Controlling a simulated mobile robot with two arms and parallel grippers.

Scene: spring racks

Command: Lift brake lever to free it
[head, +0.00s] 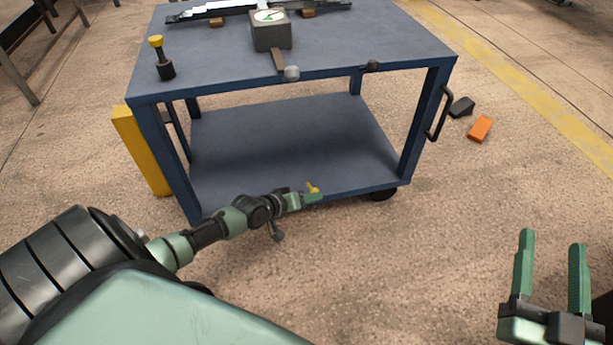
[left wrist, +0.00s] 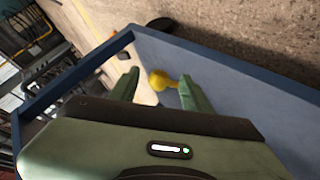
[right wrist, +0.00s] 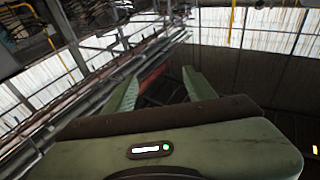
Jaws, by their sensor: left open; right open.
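The brake lever (head: 313,187) shows as a small yellow piece at the front edge of the blue cart's lower shelf, close to the caster (head: 382,194). In the left wrist view its round yellow knob (left wrist: 157,79) and short stem lie between the fingers. My left gripper (head: 306,197) is open there, and its fingers (left wrist: 159,90) stand on both sides of the knob. I cannot tell whether either finger touches it. My right gripper (head: 552,245) is open and empty, off to the right above the floor, well away from the cart.
The blue cart's top (head: 350,38) holds a box with a dial (head: 271,35) and a yellow-topped black post (head: 162,60). A yellow panel (head: 140,150) stands at the cart's left. An orange block (head: 480,128) and black wedge (head: 461,107) lie at right. The lower shelf (head: 290,145) is bare.

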